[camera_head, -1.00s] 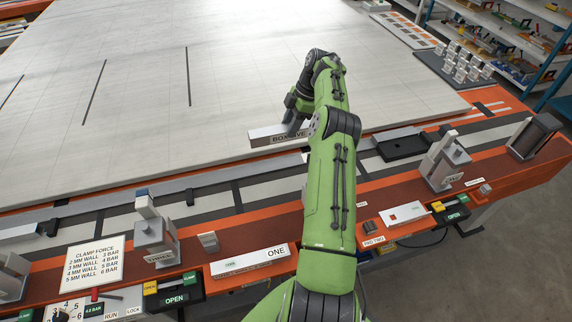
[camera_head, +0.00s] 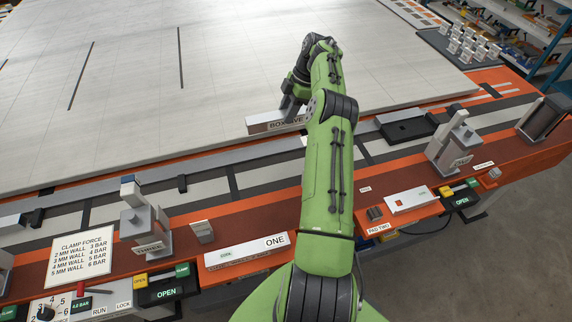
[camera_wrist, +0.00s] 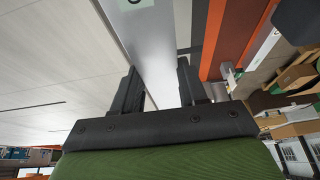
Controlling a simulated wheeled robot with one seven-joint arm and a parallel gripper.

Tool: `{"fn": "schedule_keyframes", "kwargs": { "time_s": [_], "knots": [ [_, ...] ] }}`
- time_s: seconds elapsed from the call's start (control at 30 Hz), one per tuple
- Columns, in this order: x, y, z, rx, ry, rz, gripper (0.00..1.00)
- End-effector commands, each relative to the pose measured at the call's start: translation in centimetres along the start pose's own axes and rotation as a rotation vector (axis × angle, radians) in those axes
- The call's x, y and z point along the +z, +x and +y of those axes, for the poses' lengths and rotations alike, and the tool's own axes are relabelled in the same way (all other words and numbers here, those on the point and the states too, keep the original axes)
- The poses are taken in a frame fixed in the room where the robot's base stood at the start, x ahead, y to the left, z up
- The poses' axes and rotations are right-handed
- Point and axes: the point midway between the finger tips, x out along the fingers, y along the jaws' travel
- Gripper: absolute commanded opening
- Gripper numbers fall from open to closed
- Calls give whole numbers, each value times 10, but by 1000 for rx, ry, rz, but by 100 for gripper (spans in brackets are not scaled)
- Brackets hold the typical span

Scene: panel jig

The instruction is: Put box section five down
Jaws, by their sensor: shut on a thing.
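Box section five (camera_head: 264,124) is a pale grey bar with a dark-lettered front face, partly hidden by my arm in the head view. It lies over the near edge of the large white panel (camera_head: 120,90). My gripper (camera_head: 291,108) is shut on it from above. In the wrist view the grey bar (camera_wrist: 150,50) runs between the two dark fingers of my gripper (camera_wrist: 162,85), with a pale label at the top. I cannot tell whether the bar touches the panel.
An orange rail with clamps stands in front: clamp three (camera_head: 146,230) at left, another clamp (camera_head: 452,148) at right. A bar marked ONE (camera_head: 245,250) lies on the near ledge. A dark tray (camera_head: 408,128) sits right of my arm.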

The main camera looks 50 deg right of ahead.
Motion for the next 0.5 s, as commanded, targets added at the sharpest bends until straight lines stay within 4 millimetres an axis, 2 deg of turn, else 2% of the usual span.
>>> {"fn": "schedule_keyframes", "kwargs": {
  "time_s": [0.03, 0.13, 0.2, 0.3, 0.5],
  "knots": [
    [7, 17, 0, 1, 0, 0, 0],
    [14, 35, 0, 2, 0, 0, 0],
    [22, 54, 0, 2, 0, 0, 0],
    [29, 71, 0, 1, 0, 0, 0],
    [37, 91, 0, 0, 0, 0, 0]
  ]
}}
